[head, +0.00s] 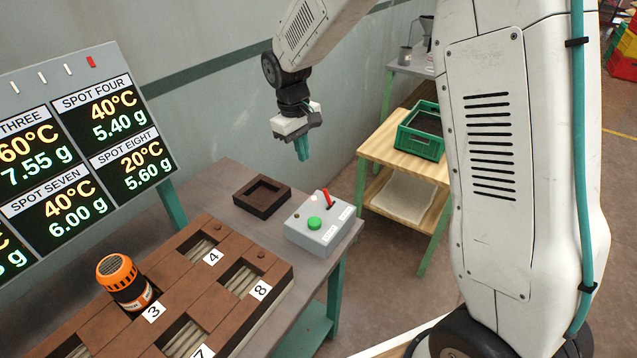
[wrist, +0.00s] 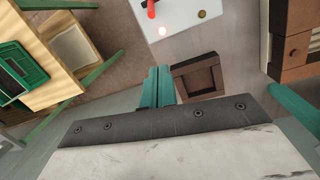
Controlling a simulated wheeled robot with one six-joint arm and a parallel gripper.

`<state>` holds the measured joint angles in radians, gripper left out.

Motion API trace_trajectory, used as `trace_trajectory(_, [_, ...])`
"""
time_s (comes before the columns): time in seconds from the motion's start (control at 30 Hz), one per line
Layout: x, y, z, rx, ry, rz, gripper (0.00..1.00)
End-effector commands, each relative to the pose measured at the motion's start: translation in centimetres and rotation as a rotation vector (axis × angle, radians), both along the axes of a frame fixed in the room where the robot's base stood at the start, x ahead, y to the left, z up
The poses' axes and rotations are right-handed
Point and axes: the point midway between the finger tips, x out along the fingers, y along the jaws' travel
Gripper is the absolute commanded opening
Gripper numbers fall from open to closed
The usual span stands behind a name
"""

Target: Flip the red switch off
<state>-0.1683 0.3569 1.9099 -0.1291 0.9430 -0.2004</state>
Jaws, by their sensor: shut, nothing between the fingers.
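The red switch (head: 327,198) is a small lever on top of a light grey control box (head: 308,235) at the table's right end. The lever leans slightly from upright; I cannot read the labels by it. A green button (head: 314,223) sits in front of it on the box. In the wrist view the red switch (wrist: 151,9) shows at the top edge, partly cut off. My gripper (head: 302,150) has teal fingers pressed together and empty. It hangs above and behind the box, clear of the lever. The shut fingers (wrist: 157,86) also show in the wrist view.
A dark square tray (head: 262,197) lies left of the box. Brown numbered slots (head: 240,280) and an orange-black device (head: 122,280) are at left, below a display board (head: 75,150). A wooden stand (head: 385,155) with a green crate (head: 421,131) is behind right.

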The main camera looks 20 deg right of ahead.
Motion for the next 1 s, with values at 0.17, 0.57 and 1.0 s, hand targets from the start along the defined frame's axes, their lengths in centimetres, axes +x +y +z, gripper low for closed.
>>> trace_trajectory(0.17, [0.0,0.0,0.0,0.0,0.0,-0.001,0.0])
trace_trajectory(0.57, [-0.4,-0.6,-4.3,-0.001,0.006,-0.004,0.0])
trace_trajectory(1.0, [-2.6,-2.1,-8.8,0.0,-0.001,-0.003,0.0])
